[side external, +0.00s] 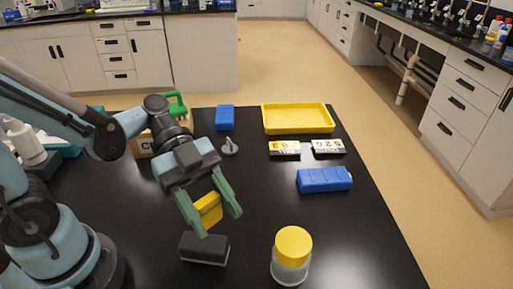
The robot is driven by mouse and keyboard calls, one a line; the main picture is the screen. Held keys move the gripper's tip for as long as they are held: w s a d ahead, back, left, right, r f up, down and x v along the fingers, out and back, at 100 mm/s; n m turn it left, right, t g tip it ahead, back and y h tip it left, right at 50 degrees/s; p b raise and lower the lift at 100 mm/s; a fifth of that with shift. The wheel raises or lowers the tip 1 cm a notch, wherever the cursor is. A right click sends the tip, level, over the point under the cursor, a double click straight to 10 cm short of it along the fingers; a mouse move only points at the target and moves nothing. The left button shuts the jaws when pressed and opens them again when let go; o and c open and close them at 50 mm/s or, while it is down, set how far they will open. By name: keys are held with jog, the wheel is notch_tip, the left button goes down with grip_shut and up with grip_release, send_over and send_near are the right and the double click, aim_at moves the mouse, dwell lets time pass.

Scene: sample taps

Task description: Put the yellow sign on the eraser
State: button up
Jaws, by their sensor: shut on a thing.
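The yellow sign (209,209) is a small yellow piece held between the green fingers of my gripper (218,222). The gripper is shut on it and points down, and the fingers partly cover the sign. The eraser (204,248) is a dark grey block with a pale lower edge, lying on the black table at the front. The sign is above and slightly behind the eraser in this view. They look apart, but I cannot tell the exact height between them.
A jar with a yellow lid (293,246) stands right of the eraser. A blue block (324,180), two number signs (284,149) (328,147), a yellow tray (298,118), another blue block (225,118) and a small grey piece (230,147) lie farther back. The table's middle is clear.

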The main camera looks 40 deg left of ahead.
aim_at(218, 220)
jog(key=shift+w+a+f, duration=0.1)
jog(key=shift+w+f, duration=0.15)
jog(key=shift+f, duration=0.6)
jog(key=shift+w+a+f, duration=0.15)
jog(key=shift+w+f, duration=0.05)
jog(key=shift+f, duration=0.6)
jog(key=shift+w+a+f, duration=0.1)
jog(key=shift+w+f, duration=0.15)
jog(key=shift+f, duration=0.6)
jog(key=o, duration=1.1)
jog(key=shift+a, duration=0.1)
